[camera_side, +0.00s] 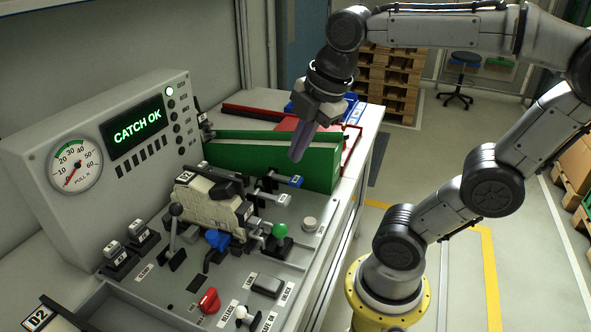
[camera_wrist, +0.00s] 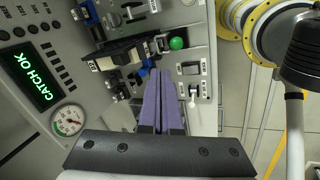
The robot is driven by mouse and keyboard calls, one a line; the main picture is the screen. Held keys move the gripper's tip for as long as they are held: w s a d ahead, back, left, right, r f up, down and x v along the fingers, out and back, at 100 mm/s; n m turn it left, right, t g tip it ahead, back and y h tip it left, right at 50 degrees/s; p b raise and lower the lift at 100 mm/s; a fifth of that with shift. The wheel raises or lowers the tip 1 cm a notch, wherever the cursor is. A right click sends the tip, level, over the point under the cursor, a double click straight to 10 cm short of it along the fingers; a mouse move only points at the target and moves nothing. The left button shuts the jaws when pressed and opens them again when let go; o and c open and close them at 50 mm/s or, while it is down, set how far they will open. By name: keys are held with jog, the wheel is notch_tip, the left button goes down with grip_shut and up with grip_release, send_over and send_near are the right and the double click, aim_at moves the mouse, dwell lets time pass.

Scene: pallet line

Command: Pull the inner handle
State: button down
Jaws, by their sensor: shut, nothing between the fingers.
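A latch mechanism (camera_side: 212,205) with a cream cover and black parts stands in the middle of a grey panel (camera_side: 185,275). Two horizontal handles reach out to its right: one with a blue end (camera_side: 293,181) and one with a pale end (camera_side: 282,199). A blue lever (camera_side: 217,240) sits low at its front. I cannot tell which part is the inner handle. My gripper (camera_side: 297,155) is above the panel's right side, beside the green block and apart from the handles. Its long purple fingers (camera_wrist: 162,75) are shut and empty, and in the wrist view they hide part of the panel.
A display (camera_side: 137,125) reads CATCH OK; a dial gauge (camera_side: 75,168) sits beside it. A green wedge-shaped block (camera_side: 240,163) is behind.

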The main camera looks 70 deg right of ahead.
jog(key=w+d+n+g, duration=0.2)
jog(key=w+d+n, duration=0.2)
jog(key=d, duration=0.1)
jog(key=g, duration=0.2)
send_over(296, 179)
notch_tip(296, 179, down, 4)
jog(key=f, duration=0.1)
jog(key=shift+r+y, duration=0.3)
jog(key=shift+a, duration=0.1)
notch_tip(296, 179, down, 14)
jog(key=shift+f, duration=0.1)
